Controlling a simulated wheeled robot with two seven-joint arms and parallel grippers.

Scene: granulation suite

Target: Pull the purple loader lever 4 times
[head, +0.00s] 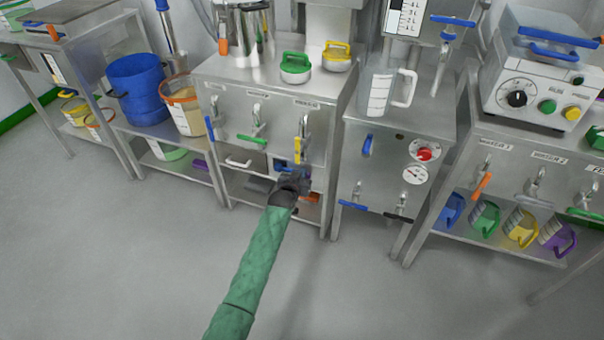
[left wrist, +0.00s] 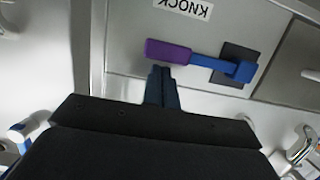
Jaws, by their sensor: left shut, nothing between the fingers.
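The loader lever shows in the left wrist view as a purple grip (left wrist: 168,51) on a blue bar (left wrist: 208,61), mounted on a dark plate beside an upside-down label reading KNOCK. In the head view the lever is mostly hidden by my left gripper, on the front of the middle steel cabinet. My left gripper (head: 293,180) is shut and empty. In the left wrist view its fingertips (left wrist: 162,73) are right beside the purple grip, at its edge; I cannot tell whether they touch it. My right gripper is not in view.
The middle cabinet (head: 230,110) has taps with blue, green and yellow handles above the lever, and a white handle (head: 239,163) to its left. The floor (head: 130,260) in front is clear.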

